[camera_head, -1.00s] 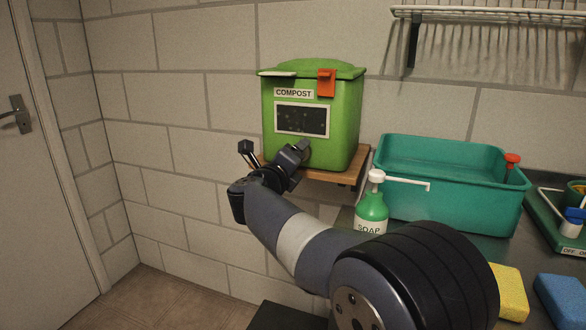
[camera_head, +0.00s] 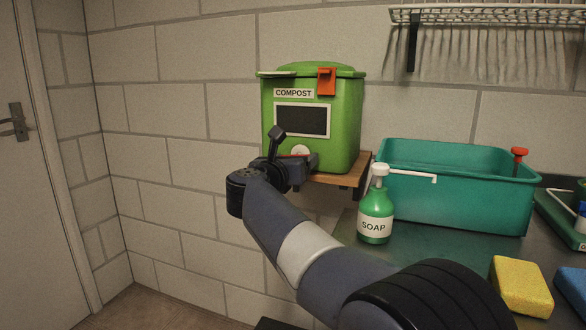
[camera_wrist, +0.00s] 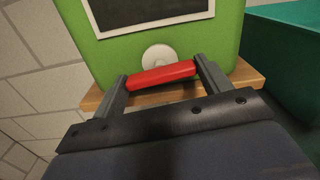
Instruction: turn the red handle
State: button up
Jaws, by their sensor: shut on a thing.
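The red handle (camera_wrist: 160,75) is a short bar below a round white hub (camera_wrist: 158,57) on the front of the green compost bin (camera_head: 340,125). In the wrist view it lies nearly level, its right end a little higher. My gripper (camera_wrist: 163,73) is shut on it, with one finger at each end of the bar. In the head view my gripper (camera_head: 296,160) is at the bin's lower front and hides most of the handle; the white hub shows just above it.
The bin stands on a wooden shelf (camera_head: 345,180) on the block wall. An orange latch (camera_head: 326,80) is on its lid. To the right are a soap bottle (camera_head: 374,218), a teal basin (camera_head: 450,195) and a yellow sponge (camera_head: 521,286). A wire rack (camera_head: 490,15) hangs above.

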jog(key=shift+f+m+b, duration=0.15)
jog(key=shift+m+b, duration=0.3)
jog(key=shift+m, duration=0.45)
jog(key=o, duration=1)
jog(key=p+v, duration=0.1)
jog(key=v, duration=0.9)
jog(key=shift+s+a, duration=0.15)
jog(key=shift+s, duration=0.2)
